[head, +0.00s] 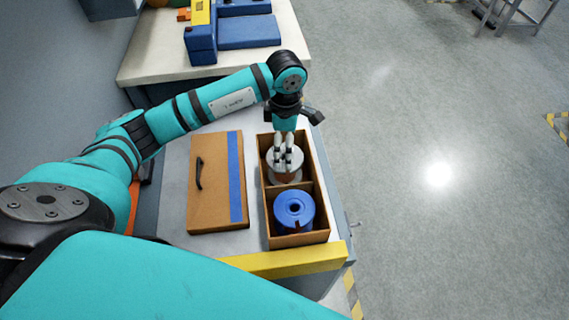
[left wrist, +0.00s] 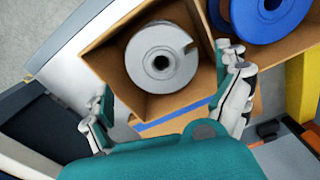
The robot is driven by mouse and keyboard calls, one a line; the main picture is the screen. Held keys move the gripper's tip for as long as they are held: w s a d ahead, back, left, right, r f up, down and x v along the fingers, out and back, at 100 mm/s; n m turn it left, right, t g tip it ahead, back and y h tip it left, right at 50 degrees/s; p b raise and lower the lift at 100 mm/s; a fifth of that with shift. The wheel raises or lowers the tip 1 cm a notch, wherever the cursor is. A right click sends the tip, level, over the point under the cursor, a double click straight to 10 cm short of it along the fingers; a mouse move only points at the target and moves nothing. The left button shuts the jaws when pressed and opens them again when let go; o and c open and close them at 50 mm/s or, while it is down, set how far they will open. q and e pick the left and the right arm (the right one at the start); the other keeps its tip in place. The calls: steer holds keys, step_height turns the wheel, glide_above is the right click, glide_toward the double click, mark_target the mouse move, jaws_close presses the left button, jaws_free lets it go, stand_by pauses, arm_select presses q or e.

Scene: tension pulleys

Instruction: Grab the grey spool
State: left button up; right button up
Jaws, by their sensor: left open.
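The grey spool (head: 279,177) sits in the far compartment of an open cardboard box (head: 323,183), partly hidden by my left gripper in the head view. In the left wrist view the grey spool (left wrist: 161,57) shows from above, with a dark centre hole and a notch in its rim. My left gripper (head: 288,163) points down over this compartment. The gap between fingertips and spool is hard to judge. My right gripper is in neither view.
A blue spool (head: 294,210) sits in the box's near compartment, past a divider. A cardboard lid (head: 208,185) with a blue strip and a black handle lies left of the box. A second table (head: 155,63) behind holds a blue and yellow item (head: 201,35).

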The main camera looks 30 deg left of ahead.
arm_select(q)
steer(key=p, duration=0.1)
glide_above(276, 177)
steer(key=w+d, duration=0.2)
steer(key=w, duration=0.1)
steer(key=shift+a+f, duration=0.15)
steer(key=shift+f, duration=2.65)
steer(key=shift+w+r, duration=0.1)
steer(key=c, duration=1.4)
